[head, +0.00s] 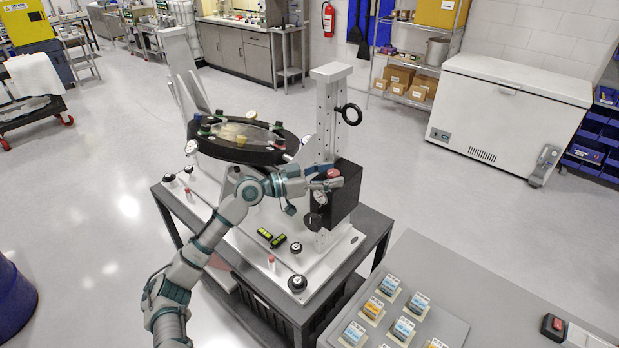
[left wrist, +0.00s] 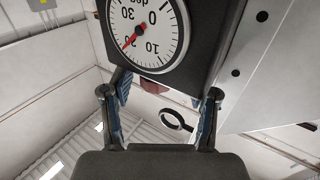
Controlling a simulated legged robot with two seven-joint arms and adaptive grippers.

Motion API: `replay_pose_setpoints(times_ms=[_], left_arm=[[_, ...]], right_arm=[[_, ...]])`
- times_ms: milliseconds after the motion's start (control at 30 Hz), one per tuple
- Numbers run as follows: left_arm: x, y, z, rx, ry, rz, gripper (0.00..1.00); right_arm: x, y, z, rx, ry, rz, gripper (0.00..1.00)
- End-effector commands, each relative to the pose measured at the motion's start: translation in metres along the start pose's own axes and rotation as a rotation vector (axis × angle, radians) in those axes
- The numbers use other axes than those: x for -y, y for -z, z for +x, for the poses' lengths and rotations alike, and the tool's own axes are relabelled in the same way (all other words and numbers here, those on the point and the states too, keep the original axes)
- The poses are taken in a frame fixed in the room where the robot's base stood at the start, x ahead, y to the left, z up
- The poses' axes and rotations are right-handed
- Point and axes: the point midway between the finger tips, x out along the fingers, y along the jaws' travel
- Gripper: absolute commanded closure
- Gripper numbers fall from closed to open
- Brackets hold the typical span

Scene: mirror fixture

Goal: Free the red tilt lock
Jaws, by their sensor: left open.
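The red tilt lock (head: 333,173) is a small red knob on the black block (head: 347,195) at the side of the fixture's upright post. My left gripper (head: 322,179) reaches in from the left right beside it, with its fingers open around the knob's level. In the left wrist view a red part (left wrist: 154,87) shows between the open fingers (left wrist: 163,100), partly hidden by the black block above it. I cannot tell whether the fingers touch it. A white dial gauge (left wrist: 147,32) with a red needle is on the block. My right gripper is out of view.
The round mirror mount (head: 240,155) stands left of the post (head: 328,115). A black ring handle (head: 349,114) juts from the post's right side; it also shows in the left wrist view (left wrist: 176,121). A grey panel (head: 430,270) with several labelled blocks lies at lower right.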

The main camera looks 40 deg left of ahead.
Motion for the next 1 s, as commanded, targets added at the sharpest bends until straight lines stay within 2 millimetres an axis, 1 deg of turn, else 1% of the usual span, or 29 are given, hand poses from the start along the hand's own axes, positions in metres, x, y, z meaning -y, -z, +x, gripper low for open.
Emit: replay_pose_setpoints(times_ms=[300,500,600,700,1000], left_arm=[[0.003,-0.003,-0.061,0.002,0.002,-0.004,0.40],[0.004,-0.003,-0.092,-0.001,0.001,-0.004,0.40],[0.004,-0.002,-0.102,-0.001,0.001,-0.004,0.40],[0.004,-0.002,-0.106,0.000,0.001,-0.003,0.40],[0.004,-0.002,-0.108,0.000,0.001,-0.002,0.40]], right_arm=[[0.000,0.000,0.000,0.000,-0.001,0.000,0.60],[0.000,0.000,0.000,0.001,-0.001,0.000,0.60],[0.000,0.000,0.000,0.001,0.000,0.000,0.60],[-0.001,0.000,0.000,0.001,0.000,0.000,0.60],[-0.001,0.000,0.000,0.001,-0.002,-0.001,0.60]])
